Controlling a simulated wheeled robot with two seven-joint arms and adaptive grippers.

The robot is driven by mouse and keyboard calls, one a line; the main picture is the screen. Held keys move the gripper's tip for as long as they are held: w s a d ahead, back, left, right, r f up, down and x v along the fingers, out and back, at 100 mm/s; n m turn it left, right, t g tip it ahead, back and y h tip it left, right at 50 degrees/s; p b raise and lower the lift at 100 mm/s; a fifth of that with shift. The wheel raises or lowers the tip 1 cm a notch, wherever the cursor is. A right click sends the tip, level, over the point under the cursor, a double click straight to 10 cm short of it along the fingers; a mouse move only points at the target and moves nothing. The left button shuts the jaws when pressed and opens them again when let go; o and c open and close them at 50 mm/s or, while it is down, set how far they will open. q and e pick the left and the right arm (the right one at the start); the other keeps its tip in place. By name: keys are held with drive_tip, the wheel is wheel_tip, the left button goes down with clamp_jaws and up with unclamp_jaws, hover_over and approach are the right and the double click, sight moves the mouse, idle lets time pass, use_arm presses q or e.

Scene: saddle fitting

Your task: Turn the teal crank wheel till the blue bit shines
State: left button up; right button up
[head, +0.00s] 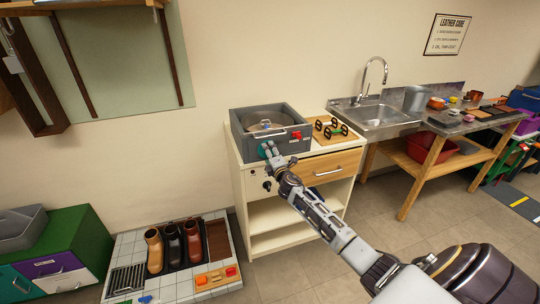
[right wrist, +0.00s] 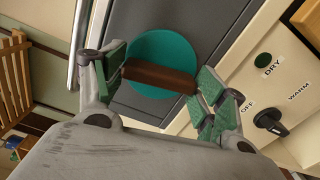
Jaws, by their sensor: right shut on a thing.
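The teal crank wheel (right wrist: 165,50) is a round disc on the front of a dark grey box (head: 240,140), with a brown bar across it. In the right wrist view my right gripper (right wrist: 160,80) has its green-padded fingers at both ends of the brown bar (right wrist: 158,78), shut on it. In the head view my right gripper (head: 270,151) is at the front of the box and hides most of the wheel. A small bluish spot (head: 266,123) shows on top inside the box; I cannot tell whether it shines. My left gripper is not in view.
The box stands on a white cabinet (head: 246,200) with a black knob (right wrist: 268,121) marked OFF, WARM and DRY below it. A wooden board (head: 345,143) with black and green pieces lies right of the box. A sink (head: 380,116) stands further right.

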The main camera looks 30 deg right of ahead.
drive_tip(key=shift+f, duration=0.15)
drive_tip(key=o, duration=1)
drive_tip(key=shift+s, duration=0.1)
drive_tip(key=v, duration=1.1)
drive_tip(key=shift+s, duration=0.4)
